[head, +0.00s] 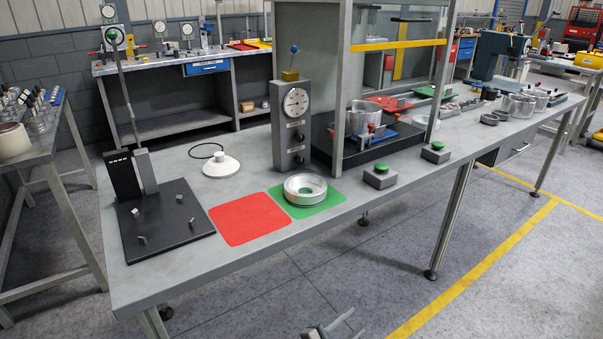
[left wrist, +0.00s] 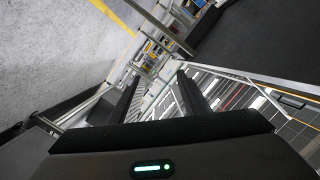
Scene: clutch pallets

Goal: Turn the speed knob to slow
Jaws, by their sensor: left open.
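A grey upright control box (head: 291,122) stands on the workbench, with a round white dial (head: 295,102) near its top. Two small dark knobs sit on its front below the dial, an upper knob (head: 298,137) and a lower knob (head: 299,159). Their labels are too small to read, so I cannot tell which is the speed knob or where it points. My left gripper (head: 332,325) is at the bottom edge of the head view, in front of and below the bench, far from the box. In the left wrist view its fingers (left wrist: 160,88) are apart and empty. My right gripper is not in view.
A metal ring (head: 305,187) lies on a green mat (head: 334,201) before the box, beside a red mat (head: 250,219). A framed press enclosure (head: 340,80) stands right of the box. Green-button boxes (head: 380,176) line the bench's front edge. Open floor lies before the bench.

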